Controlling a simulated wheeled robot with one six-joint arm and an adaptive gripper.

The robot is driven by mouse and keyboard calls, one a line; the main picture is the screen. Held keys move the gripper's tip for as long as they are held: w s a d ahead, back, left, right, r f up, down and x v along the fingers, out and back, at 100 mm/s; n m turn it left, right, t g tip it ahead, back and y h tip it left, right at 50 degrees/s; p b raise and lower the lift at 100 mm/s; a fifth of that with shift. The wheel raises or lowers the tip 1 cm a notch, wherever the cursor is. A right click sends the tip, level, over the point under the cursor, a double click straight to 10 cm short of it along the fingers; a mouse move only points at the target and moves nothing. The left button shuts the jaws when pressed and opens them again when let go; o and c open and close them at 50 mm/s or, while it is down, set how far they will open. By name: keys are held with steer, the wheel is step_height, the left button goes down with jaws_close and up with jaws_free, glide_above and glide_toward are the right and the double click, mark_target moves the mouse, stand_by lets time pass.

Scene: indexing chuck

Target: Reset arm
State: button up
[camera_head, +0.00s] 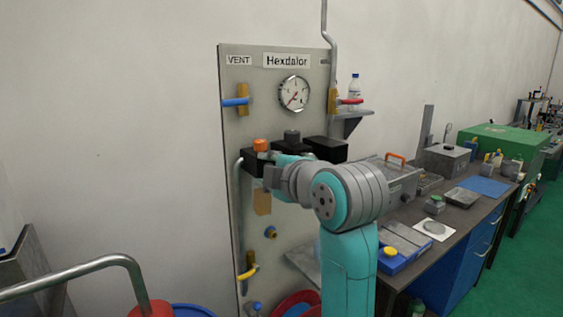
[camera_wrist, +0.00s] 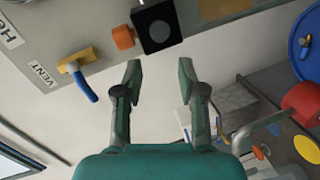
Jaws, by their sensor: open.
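My gripper (camera_wrist: 160,72) is open in the wrist view, with its two fingers apart and nothing between them. In the head view my teal and grey arm reaches up to the panel (camera_head: 228,130) marked Hexdalor, and its own links hide most of the gripper. A black block with a round dark face (camera_wrist: 158,28) lies just beyond the fingertips in the wrist view. An orange knob (camera_head: 260,145) is beside it and also shows in the wrist view (camera_wrist: 123,37). I cannot tell whether the gripper touches the block.
A workbench (camera_head: 459,208) with tools stands right. A metal rail (camera_head: 85,268) is at lower left. The wall area left of the panel is clear.

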steer(key=d+f+m+h, duration=0.1)
steer(key=d+f+m, duration=0.25)
steer(key=f, duration=1.05)
steer(key=s+d+f+m+h, duration=0.1)
steer(key=s+d+f+m, duration=0.2)
steer(key=s+f, duration=0.35)
steer(key=s+d+f+m+t+h, duration=0.1)
steer(key=s+d+f+m, duration=0.2)
steer(key=f, duration=0.7)
steer(key=s+d+f+m+h, duration=0.15)
steer(key=s+d+f, duration=0.3)
steer(key=f, duration=0.45)
steer(key=s+d+f+m+h, duration=0.1)
steer(key=s+d+f+m, duration=0.2)
steer(key=s, duration=0.6)
steer(key=s+d+f+m+h, duration=0.1)
steer(key=s+d+f+m, duration=0.1)
steer(key=s+f, duration=0.5)
steer(key=s+d+r+m, duration=0.1)
steer(key=s+r+m, duration=0.1)
steer(key=s, duration=0.9)
steer(key=s+d+r+m+h, duration=0.1)
steer(key=s+r+m, duration=0.2)
steer(key=s, duration=0.8)
steer(key=shift+d+r, duration=0.35)
steer(key=shift+r, duration=0.25)
steer(key=shift+s, duration=0.1)
